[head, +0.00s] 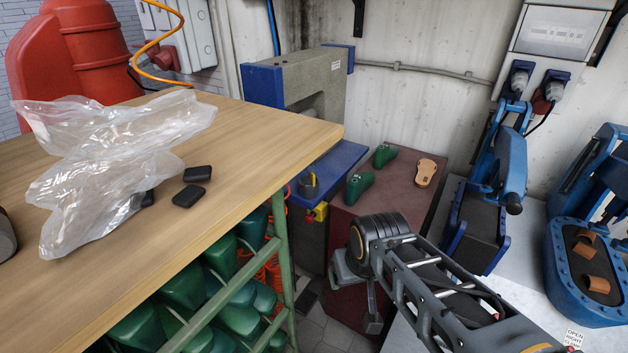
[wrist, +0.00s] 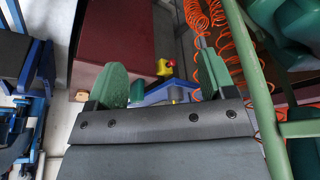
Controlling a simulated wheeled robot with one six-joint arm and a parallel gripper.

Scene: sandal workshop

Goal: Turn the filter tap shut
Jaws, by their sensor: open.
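I cannot pick out a filter tap for certain in either view. A small yellow part with red on it (head: 320,211) sits at the front of a blue machine bed, beside the table's right end. It also shows in the wrist view (wrist: 165,68), beyond the gap between my fingers, but it is too small to tell what it is. My gripper (head: 356,302) is open and empty, pointing down in front of the dark red bench. In the wrist view my gripper (wrist: 162,78) has its two fingers wide apart, with nothing between them.
A wooden table (head: 260,150) with a plastic bag (head: 110,150) fills the left. Its green leg frame (head: 285,260) and orange coiled hoses (wrist: 200,20) are close to my gripper. A dark red bench (head: 400,205) holds green lasts. Blue machines (head: 497,165) stand right.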

